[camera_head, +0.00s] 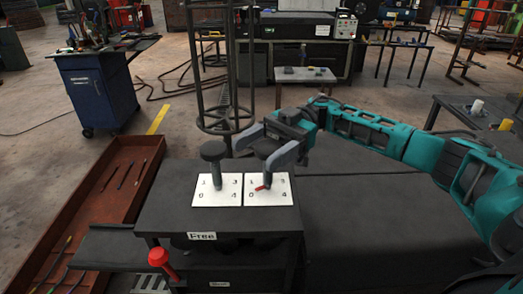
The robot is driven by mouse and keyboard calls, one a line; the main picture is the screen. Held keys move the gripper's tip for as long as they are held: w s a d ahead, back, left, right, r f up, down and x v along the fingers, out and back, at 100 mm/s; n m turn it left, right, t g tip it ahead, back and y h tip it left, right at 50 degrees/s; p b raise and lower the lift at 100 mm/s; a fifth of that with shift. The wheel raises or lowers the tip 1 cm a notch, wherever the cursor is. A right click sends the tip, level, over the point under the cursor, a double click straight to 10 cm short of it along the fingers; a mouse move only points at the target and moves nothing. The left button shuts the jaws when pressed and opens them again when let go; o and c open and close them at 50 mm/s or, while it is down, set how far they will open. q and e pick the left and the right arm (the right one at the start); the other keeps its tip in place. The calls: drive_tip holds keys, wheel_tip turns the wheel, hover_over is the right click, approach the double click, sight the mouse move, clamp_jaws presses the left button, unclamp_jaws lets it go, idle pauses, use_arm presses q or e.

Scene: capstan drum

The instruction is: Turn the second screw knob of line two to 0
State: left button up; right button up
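Two white number plates lie side by side on a dark bench, each marked 1, 3, 0 and 4. The left plate (231,197) carries a dark mushroom-shaped knob (213,153). The right plate (282,196) carries the second knob (266,147), with a red pointer (262,187) slanting down-left toward the 0. My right gripper (258,155) reaches in from the right. Its two grey fingers stand on either side of the second knob's head, very close to it. I cannot tell whether both fingers press on it. My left gripper is not in view.
A "Free" label and a red-topped lever (160,258) are at the bench front. A rust-red tray (115,190) with tools lies to the left. A tall round cage frame (222,122) stands just behind the plates. The dark bench top (365,220) to the right is bare.

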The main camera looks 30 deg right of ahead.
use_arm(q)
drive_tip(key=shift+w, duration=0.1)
use_arm(e)
drive_tip(key=shift+f, duration=0.2)
drive_tip(key=shift+w+d, duration=0.1)
drive_tip(key=shift+d, duration=0.45)
use_arm(q)
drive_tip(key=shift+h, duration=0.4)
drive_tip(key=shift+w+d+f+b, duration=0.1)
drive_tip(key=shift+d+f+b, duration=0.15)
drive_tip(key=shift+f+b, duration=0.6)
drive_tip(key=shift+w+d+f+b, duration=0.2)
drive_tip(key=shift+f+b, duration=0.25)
drive_tip(key=shift+b, duration=0.7)
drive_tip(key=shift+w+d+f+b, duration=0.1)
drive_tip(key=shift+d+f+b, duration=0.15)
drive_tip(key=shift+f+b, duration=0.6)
use_arm(e)
drive_tip(key=shift+v, duration=5.45)
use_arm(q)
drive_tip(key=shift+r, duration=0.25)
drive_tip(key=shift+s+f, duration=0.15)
